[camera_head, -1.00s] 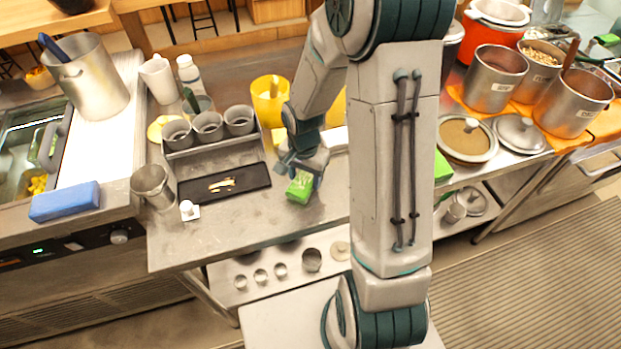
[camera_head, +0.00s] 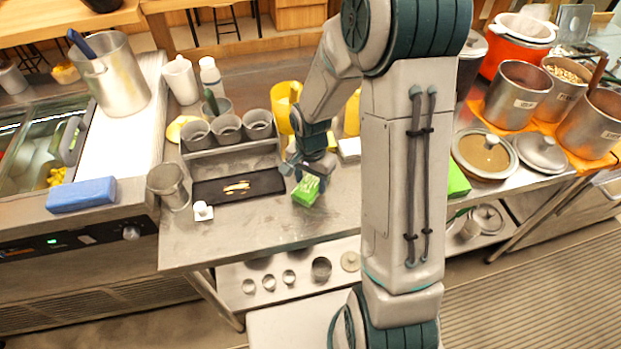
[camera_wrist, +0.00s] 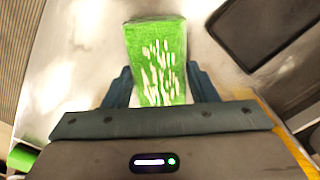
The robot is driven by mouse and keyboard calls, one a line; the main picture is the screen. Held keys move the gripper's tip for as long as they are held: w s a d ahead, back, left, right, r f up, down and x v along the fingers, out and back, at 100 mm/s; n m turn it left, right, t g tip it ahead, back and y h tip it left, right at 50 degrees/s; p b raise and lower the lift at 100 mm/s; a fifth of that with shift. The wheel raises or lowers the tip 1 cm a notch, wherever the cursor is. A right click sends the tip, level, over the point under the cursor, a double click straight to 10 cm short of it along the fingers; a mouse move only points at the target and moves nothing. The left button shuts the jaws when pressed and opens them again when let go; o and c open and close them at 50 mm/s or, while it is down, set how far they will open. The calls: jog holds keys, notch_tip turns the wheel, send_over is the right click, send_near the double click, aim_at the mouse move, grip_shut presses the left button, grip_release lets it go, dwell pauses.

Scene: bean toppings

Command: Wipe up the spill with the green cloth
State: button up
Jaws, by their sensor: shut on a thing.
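The green cloth (camera_head: 307,191) looks like a small, thick green block with white marks. It is at or just above the steel counter (camera_head: 262,232), right of the black tray; whether it touches the counter is unclear. My gripper (camera_head: 308,176) is shut on it from above. In the wrist view the cloth (camera_wrist: 157,62) sits between the two dark fingers of my gripper (camera_wrist: 158,88). I cannot clearly make out the spill; the counter shows faint dull smudges and bright glare.
A black tray (camera_head: 215,191) with small orange-brown pieces lies left of the cloth. Behind it stands a rack of metal cups (camera_head: 228,128). A small white item (camera_head: 203,211) and a metal cup (camera_head: 168,186) stand further left. Another green object (camera_head: 457,180) is right of my arm.

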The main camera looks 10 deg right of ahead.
jog(key=shift+s+d, duration=1.75)
jog(key=shift+w+a+b, duration=0.65)
jog(key=shift+w+a, duration=1.15)
jog(key=shift+r, duration=0.1)
jog(key=shift+r+p, duration=2.8)
jog(key=shift+r, duration=1.15)
